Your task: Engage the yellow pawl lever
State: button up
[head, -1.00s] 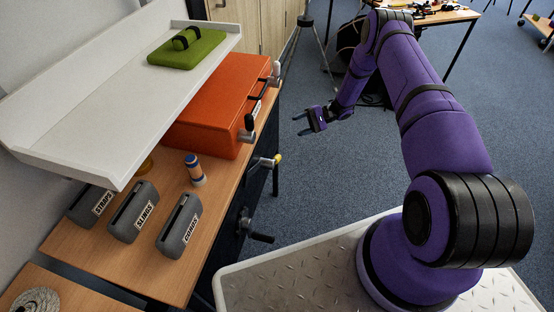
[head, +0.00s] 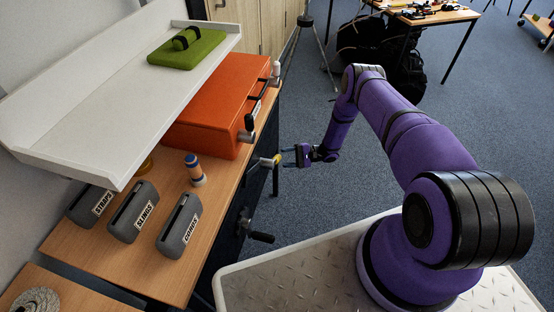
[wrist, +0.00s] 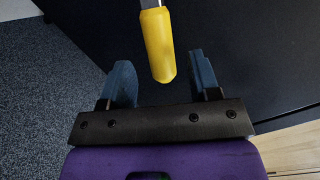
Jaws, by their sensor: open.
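The yellow pawl lever (head: 277,159) sticks out from the dark front below the wooden bench top in the head view. In the wrist view its yellow grip (wrist: 158,45) hangs from a grey metal shaft, ahead of and between the two blue fingers. My gripper (head: 286,157) is open and empty just to the right of the lever in the head view; its spread fingers also show in the wrist view (wrist: 163,80). The grip appears a little beyond the fingers, and I see no contact. The lever's pivot is hidden.
A black crank handle (head: 260,237) juts from the bench front nearer me.

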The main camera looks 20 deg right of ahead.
aim_at(278, 155)
jog(key=shift+w+a, duration=0.2)
jog(key=shift+a, duration=0.9)
jog(key=shift+w+a, duration=0.15)
jog(key=shift+a, duration=0.9)
grip_shut()
jog(key=shift+w+d+r+n+h, duration=0.15)
jog(key=shift+w+r+n+h, duration=0.05)
jog(key=shift+r+n, duration=0.2)
jog(key=shift+w+d+r+n+h, duration=0.15)
jog(key=shift+w+r+n+h, duration=0.05)
jog(key=shift+r+n, duration=0.2)
jog(key=shift+w+d+r+n+h, duration=0.15)
jog(key=shift+r+n+h, duration=0.15)
jog(key=shift+r+n, duration=0.25)
jog(key=shift+w+r+n+t+h, duration=0.15)
jog(key=shift+r+n+t+h, duration=0.15)
jog(key=shift+r+n+h, duration=0.8)
jog(key=shift+r+n+y, duration=0.25)
jog(key=shift+n+y, duration=0.05)
jog(key=shift+n, duration=0.15)
